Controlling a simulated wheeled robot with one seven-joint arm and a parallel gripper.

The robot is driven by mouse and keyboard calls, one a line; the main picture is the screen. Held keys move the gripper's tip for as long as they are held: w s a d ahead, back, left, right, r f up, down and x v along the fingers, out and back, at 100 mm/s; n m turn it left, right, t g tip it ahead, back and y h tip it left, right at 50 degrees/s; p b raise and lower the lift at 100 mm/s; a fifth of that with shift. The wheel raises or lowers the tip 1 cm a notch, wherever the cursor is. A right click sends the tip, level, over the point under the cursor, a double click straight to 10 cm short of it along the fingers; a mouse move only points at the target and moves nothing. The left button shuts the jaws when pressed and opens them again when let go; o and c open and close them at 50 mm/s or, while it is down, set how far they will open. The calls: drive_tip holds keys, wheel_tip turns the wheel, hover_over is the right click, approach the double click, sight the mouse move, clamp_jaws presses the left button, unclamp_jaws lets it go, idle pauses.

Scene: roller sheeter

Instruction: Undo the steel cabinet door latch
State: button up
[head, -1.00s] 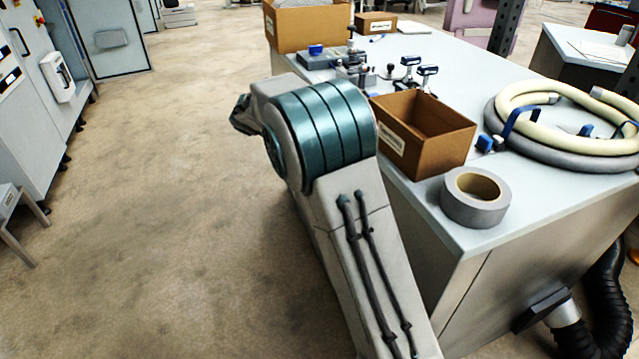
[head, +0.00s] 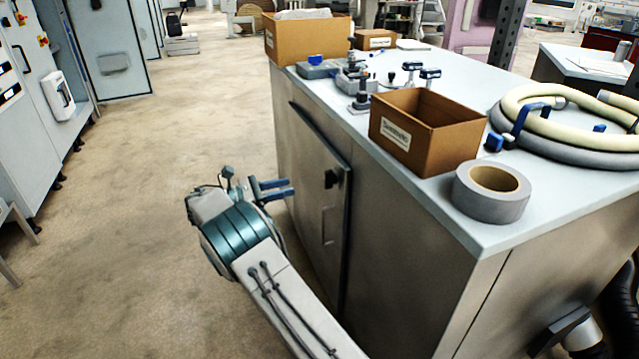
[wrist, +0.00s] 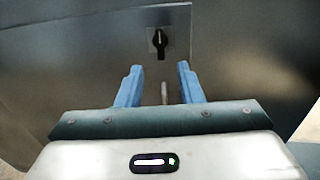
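The steel cabinet door (head: 318,205) is on the side of the cabinet below the worktop and looks shut. Its black latch (head: 331,179) sits near the door's upper right edge. In the wrist view the latch (wrist: 159,42) is a black knob, pointing up and down, on a small square plate. A vertical bar handle (head: 324,226) is below it, partly visible in the wrist view between my fingers. My gripper (head: 291,188) has blue fingers, open and empty, pointing at the door. It is apart from the latch, which shows beyond and above the fingertips in the wrist view (wrist: 157,68).
The worktop (head: 455,215) carries an open cardboard box (head: 430,135), a tape roll (head: 490,190), a coiled hose (head: 560,135) and several clamps. The worktop edge overhangs above the door. The floor (head: 130,250) left of the cabinet is clear.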

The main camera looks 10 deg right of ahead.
sight(329, 180)
drive_tip(key=w+d+b, duration=0.1)
drive_tip(key=w+d, duration=0.1)
drive_tip(key=d, duration=0.8)
drive_tip(key=shift+d+b, duration=0.4)
drive_tip(key=shift+w, duration=0.1)
clamp_jaws()
